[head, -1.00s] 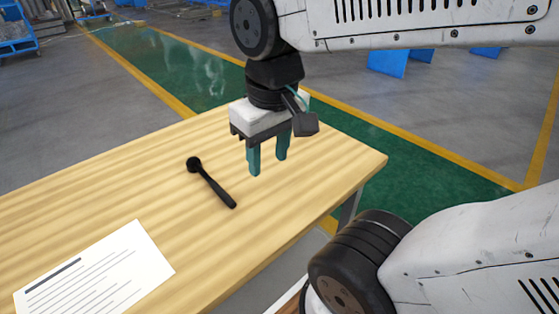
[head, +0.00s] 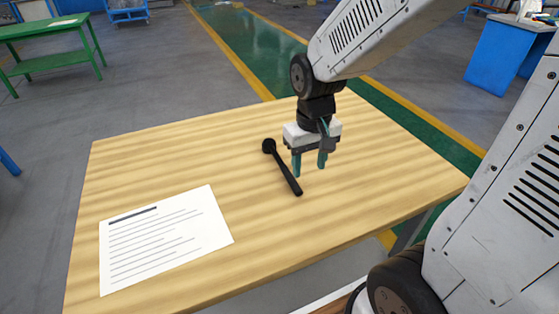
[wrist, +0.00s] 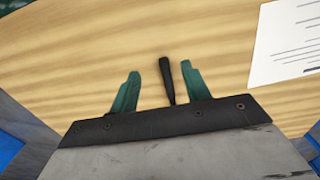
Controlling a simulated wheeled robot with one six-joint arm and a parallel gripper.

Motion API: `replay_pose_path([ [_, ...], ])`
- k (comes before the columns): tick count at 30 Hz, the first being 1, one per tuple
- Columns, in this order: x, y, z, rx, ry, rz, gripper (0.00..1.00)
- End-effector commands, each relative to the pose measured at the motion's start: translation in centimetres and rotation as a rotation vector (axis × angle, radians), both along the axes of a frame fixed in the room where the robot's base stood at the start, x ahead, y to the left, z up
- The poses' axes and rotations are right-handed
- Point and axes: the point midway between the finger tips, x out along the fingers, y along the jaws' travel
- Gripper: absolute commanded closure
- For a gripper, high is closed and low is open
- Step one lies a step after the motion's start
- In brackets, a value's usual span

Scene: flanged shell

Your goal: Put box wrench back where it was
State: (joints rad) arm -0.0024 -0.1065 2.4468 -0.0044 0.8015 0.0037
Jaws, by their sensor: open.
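The black box wrench (head: 285,173) lies on the wooden table (head: 150,165) in the head view, its round head at the back left and its handle end toward the front right. My gripper (head: 309,170) is open and empty, just right of the wrench and above the table. In the wrist view part of the wrench (wrist: 167,80) shows between the two teal fingers of my gripper (wrist: 157,84), nearer the right one. The rest of it is hidden behind the gripper body. The fingers do not visibly touch it.
A printed white sheet (head: 165,240) lies on the table's left front; it also shows in the wrist view (wrist: 285,45). A green table (head: 45,30) stands at the far left and a blue cabinet (head: 505,50) at the far right. The tabletop around the wrench is otherwise clear.

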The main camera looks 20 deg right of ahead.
Motion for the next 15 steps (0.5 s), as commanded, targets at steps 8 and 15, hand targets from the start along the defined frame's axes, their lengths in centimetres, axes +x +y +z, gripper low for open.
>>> replay_pose_path([
  [8, 9.5, 0.1, -6.2, 0.001, -0.212, 0.0, 0.53],
  [15, 13.5, 0.1, -5.0, 0.004, -0.387, -0.001, 0.53],
])
